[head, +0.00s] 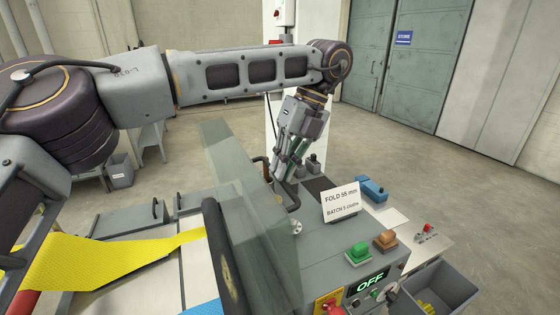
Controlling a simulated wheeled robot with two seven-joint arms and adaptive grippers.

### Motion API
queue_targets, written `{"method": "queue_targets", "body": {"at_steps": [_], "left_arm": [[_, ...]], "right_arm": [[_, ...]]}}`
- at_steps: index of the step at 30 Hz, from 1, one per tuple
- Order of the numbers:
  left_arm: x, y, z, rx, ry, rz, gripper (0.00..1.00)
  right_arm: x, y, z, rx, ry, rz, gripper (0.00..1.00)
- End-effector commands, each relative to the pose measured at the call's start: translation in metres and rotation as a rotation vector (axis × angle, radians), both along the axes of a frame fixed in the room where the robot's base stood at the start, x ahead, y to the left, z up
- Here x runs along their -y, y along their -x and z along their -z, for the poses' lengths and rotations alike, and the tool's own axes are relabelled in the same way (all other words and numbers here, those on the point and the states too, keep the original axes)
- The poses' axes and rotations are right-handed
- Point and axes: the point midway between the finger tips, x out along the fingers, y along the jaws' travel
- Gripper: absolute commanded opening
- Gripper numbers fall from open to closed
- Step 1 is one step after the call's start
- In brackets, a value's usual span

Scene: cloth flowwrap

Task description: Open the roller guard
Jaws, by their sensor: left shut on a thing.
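The roller guard (240,200) is a see-through greenish panel on the machine, standing tilted up beside a large dark roller (222,255). A dark curved handle (292,200) shows at its right side. My left gripper (283,174) reaches down from above at that handle and is shut on it; the fingers hide part of the handle. My right gripper is not in view.
Yellow cloth (110,262) runs across the machine bed at left. Open floor lies behind.

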Motion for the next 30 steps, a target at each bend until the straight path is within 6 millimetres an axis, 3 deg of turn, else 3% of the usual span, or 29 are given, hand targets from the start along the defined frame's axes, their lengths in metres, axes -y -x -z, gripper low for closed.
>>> {"method": "queue_targets", "body": {"at_steps": [1, 22, 24, 30], "left_arm": [[0.0075, 0.0048, 0.0232, -0.028, -0.021, 0.011, 0.00], [0.0099, 0.0040, 0.0262, -0.045, -0.062, 0.011, 0.00], [0.0099, 0.0040, 0.0263, -0.045, -0.062, 0.011, 0.13], [0.0096, 0.0037, 0.0262, -0.045, -0.062, 0.011, 0.38]], "right_arm": [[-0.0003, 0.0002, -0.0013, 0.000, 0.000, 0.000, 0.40], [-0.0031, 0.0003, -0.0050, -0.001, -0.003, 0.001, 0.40], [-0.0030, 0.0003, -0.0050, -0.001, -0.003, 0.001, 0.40], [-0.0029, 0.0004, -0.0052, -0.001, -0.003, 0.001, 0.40]]}}
